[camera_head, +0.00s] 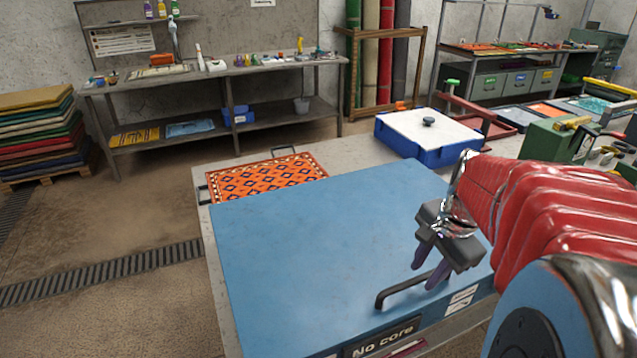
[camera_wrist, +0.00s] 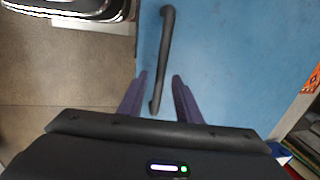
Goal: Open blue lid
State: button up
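The blue lid (camera_head: 315,250) is a large flat panel on a box at the front of the pale table, and it looks shut. A dark bar handle (camera_head: 412,288) is fixed near its front edge. The handle (camera_wrist: 163,60) also shows in the wrist view, running lengthwise on the blue lid (camera_wrist: 230,50). My gripper (camera_head: 428,272) hangs over the lid's front right part, near the handle. Its purple fingers (camera_wrist: 160,95) are apart, and the handle's near end lies between them in the wrist view. Nothing is gripped. Whether the fingers touch the lid cannot be told.
An orange patterned rug (camera_head: 268,180) lies behind the lid at left. A blue box with a white top (camera_head: 425,135) stands behind it at right. A workbench (camera_head: 215,75) stands at the back wall. Stacked rugs (camera_head: 40,135) sit at far left.

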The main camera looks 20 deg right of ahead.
jog(key=shift+f, duration=0.4)
jog(key=shift+c, duration=0.2)
grip_shut()
